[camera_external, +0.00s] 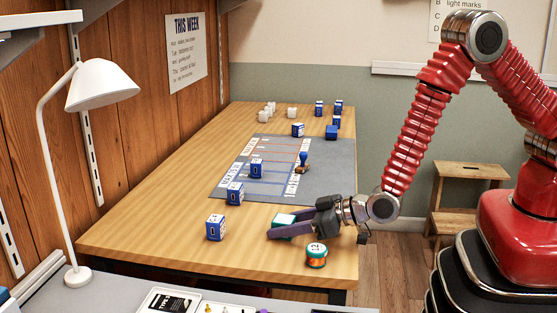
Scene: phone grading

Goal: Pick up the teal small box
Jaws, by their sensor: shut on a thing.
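The teal small box (285,220) has a pale top and sits low at the right front part of the wooden table. My gripper (281,230) reaches in from the right, and its dark fingers lie on either side of the box. It is shut on the box. The near finger hides much of the box's lower part. I cannot tell whether the box touches the table or is slightly raised.
Blue-and-white boxes stand to the left (216,228) and on the grey mat (330,185). A wooden-handled stamp (302,165) is on the mat. A white lamp (100,86) stands at left.

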